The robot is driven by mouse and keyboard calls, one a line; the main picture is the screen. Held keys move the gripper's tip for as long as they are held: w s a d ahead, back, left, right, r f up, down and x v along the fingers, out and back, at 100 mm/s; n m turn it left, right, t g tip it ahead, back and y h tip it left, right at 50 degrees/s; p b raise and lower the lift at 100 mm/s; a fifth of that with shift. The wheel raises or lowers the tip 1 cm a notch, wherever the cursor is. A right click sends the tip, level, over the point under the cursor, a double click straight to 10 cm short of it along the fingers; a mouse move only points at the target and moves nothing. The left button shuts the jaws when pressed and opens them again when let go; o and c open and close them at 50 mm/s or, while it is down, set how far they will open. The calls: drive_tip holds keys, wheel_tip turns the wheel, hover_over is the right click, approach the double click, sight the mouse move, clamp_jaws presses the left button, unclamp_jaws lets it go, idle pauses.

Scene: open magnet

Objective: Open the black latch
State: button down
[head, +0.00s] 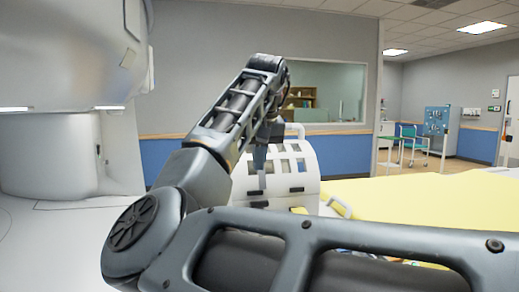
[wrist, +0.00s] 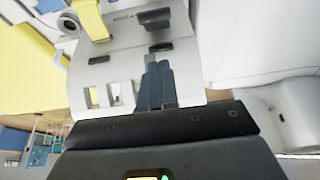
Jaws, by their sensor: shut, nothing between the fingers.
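A white, cage-like coil housing (head: 305,158) with rectangular openings stands beyond my arm in the head view. The wrist view shows its white shell (wrist: 125,50) up close. A black protruding latch (wrist: 155,18) sits on the shell near the top of the wrist view. Flatter dark pieces lie on the shell at the fingertips and to their left. My gripper (wrist: 158,66) is shut and empty, its fingers together and pointing toward the latch, with a gap in the picture between tips and latch. In the head view my gripper (head: 261,178) is in front of the housing, partly hidden by my arm.
A yellow-covered bed (head: 420,205) lies to the right of the housing. A large white scanner (head: 60,60) stands at the left.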

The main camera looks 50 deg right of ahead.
sight(257, 209)
drive_tip(key=x, duration=0.3)
drive_tip(key=shift+f, duration=0.3)
drive_tip(key=f, duration=0.3)
drive_tip(key=shift+s+a, duration=0.3)
drive_tip(key=shift+s, duration=0.05)
drive_tip(key=shift+s+f, duration=0.2)
drive_tip(key=shift+f, duration=0.25)
drive_tip(key=shift+f, duration=0.1)
